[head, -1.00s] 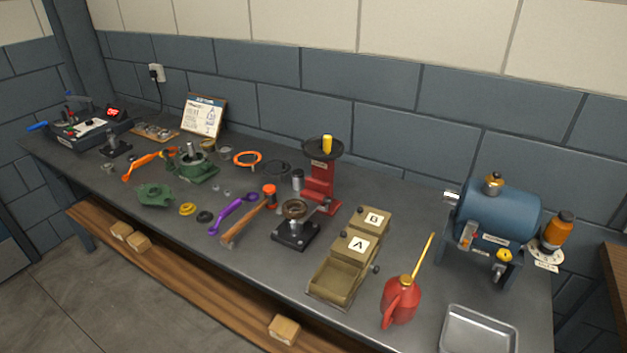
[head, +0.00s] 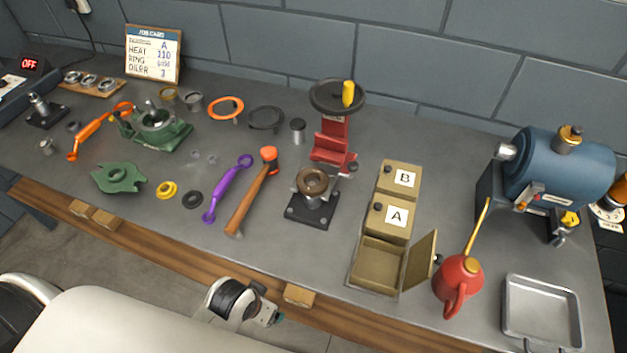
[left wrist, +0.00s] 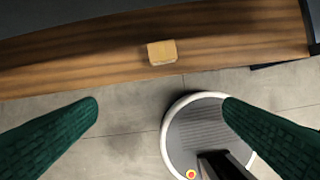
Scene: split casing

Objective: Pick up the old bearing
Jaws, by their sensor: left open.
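A rusty brown ring (head: 312,181), which looks like the old bearing, sits on top of a black stand with a square base (head: 311,212) in the middle of the bench. My left gripper (head: 266,308) is low in front of the bench edge, below and to the left of the ring, and well apart from it. In the left wrist view its two dark green fingers (left wrist: 162,103) are spread with nothing between them. That view shows the wooden shelf and the floor, not the ring. My right gripper is not in view.
A hammer (head: 254,190) lies left of the stand, and a red press (head: 333,140) stands behind it. Boxes marked A (head: 396,216) and B (head: 403,177), a red oil can (head: 459,283) and a metal tray (head: 542,312) are to the right.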

